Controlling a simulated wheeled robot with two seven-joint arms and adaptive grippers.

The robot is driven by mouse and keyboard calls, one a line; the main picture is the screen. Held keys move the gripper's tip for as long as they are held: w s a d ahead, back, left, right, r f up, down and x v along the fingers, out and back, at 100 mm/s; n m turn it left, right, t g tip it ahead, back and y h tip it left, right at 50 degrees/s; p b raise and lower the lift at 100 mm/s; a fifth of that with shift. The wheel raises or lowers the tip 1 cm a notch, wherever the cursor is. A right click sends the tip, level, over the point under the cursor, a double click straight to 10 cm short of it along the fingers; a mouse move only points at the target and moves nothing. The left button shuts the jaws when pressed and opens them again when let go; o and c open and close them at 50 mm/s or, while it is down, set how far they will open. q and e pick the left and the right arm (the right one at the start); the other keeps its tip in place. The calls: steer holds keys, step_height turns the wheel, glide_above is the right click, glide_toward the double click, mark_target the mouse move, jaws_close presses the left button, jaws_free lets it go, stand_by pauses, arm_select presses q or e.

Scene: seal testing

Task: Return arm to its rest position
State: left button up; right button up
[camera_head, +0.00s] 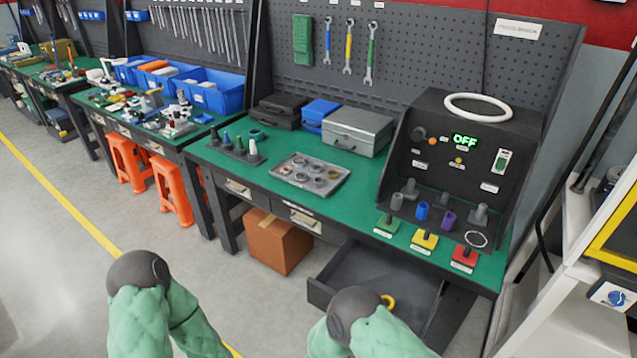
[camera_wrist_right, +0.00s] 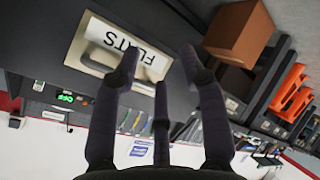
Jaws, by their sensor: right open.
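My right gripper (camera_wrist_right: 159,72) shows in the right wrist view with its dark fingers spread and nothing between them. In the head view my two green-sleeved arms with dark round joints come up from the bottom edge. Both grippers are out of that view, and my left gripper is not seen in either view.
The workbench (camera_head: 232,172) holds a grey tray (camera_head: 310,176) and a test box (camera_head: 455,150) reading OFF. An open drawer (camera_head: 385,272) juts out below, a yellow ring (camera_head: 388,301) showing in it. A cardboard box (camera_head: 278,241) and orange stools (camera_head: 170,190) stand on the floor.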

steer(key=s+d+f+m+g+y, duration=0.2)
steer(key=s+f+m+g+y, duration=0.2)
steer(key=f+m+g+y, duration=0.15)
steer(key=s+d+r+m+g+y, duration=0.1)
steer(key=s+d+m+g+y, duration=0.1)
steer(key=s, duration=0.9)
steer(key=m+g+y, duration=0.1)
steer(key=m+g, duration=0.1)
steer(key=m, duration=0.1)
steer(key=shift+d+r, duration=0.15)
steer(key=shift+r, duration=0.05)
